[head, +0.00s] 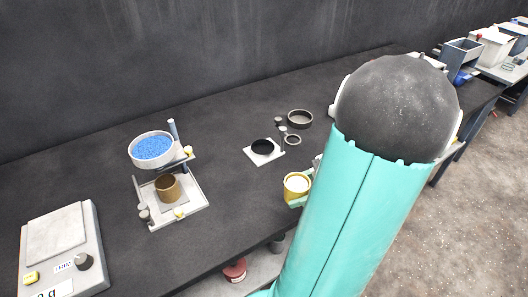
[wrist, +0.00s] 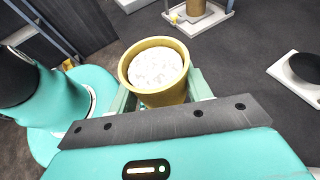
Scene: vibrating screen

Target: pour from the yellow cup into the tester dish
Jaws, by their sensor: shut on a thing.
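The yellow cup (head: 296,188) holds white grainy material, nearly to its rim. My gripper (wrist: 160,98) is shut on the cup, with one green finger on each side, and holds it near the front edge of the dark bench. The cup's lower part is hidden in the wrist view (wrist: 158,96). A stand at left carries a white round dish (head: 152,162) with a blue speckled surface, above a brown cup (head: 167,188). A small black round dish (head: 262,146) sits on a white plate beyond my gripper. I cannot tell which dish is the tester dish.
A grey scale-like device (head: 60,235) with a knob stands at the bench's left end. Two dark rings (head: 299,119) and small weights lie behind the black dish. The bench (head: 235,215) is clear between the stand and my gripper. A wall runs along the back.

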